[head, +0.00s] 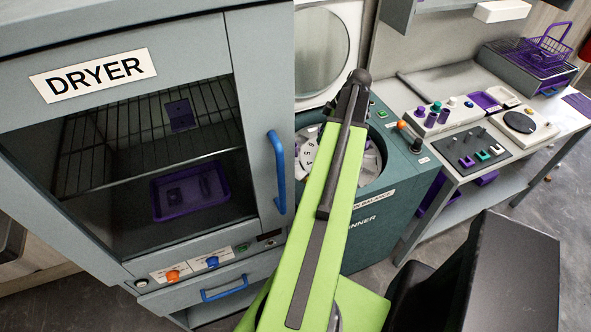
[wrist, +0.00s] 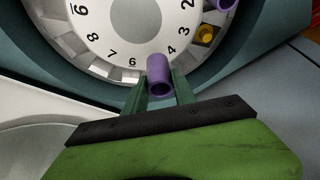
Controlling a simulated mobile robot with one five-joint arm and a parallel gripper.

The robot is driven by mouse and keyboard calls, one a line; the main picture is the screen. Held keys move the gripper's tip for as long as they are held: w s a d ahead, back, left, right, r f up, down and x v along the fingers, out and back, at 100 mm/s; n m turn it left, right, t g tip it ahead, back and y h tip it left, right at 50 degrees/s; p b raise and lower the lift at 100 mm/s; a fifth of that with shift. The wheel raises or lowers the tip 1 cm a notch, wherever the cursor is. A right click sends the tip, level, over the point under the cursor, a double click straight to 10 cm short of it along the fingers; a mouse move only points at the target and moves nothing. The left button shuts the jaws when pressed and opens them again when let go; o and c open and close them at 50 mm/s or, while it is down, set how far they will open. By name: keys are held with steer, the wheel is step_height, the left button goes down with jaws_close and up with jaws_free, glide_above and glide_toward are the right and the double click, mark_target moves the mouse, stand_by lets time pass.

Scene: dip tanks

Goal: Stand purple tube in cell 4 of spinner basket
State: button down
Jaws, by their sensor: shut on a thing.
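My gripper (wrist: 160,88) is shut on the purple tube (wrist: 160,76) in the wrist view. The tube's open end faces the camera. It is over the lower rim of the spinner basket (wrist: 100,18), between the printed 4 and 6, and hides the 5. I cannot tell whether the tube touches the basket. The number 4 is just up and right of the tube; its cell is partly hidden by my finger. In the head view my arm covers most of the spinner (head: 392,200), and the gripper is hidden; part of the basket (head: 306,156) shows left of my arm.
Another purple tube (wrist: 226,4) and a gold piece (wrist: 206,34) sit in the basket's upper right rim. The dryer (head: 253,95) with its blue handle (head: 277,172) stands close left of my arm. A bench (head: 455,78) with purple tubes and a wire basket (head: 545,50) is at right.

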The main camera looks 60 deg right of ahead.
steer(key=w+a+f+b, duration=0.1)
steer(key=w+a+f, duration=0.1)
steer(key=w+a+f+b, duration=0.1)
steer(key=a+f+b, duration=0.1)
steer(key=a, duration=0.1)
steer(key=w+a+f+b, duration=0.2)
steer(key=a, duration=0.1)
steer(key=shift+w+f, duration=0.15)
steer(key=shift+w, duration=0.15)
steer(key=shift+w+a, duration=0.15)
steer(key=shift+a, duration=0.1)
step_height(320, 180, down, 4)
steer(key=b, duration=0.4)
steer(key=shift+f+b, duration=0.2)
steer(key=shift+b, duration=0.15)
steer(key=shift+r, duration=0.25)
steer(key=shift+f, duration=0.2)
steer(key=c, duration=1)
jaws_free()
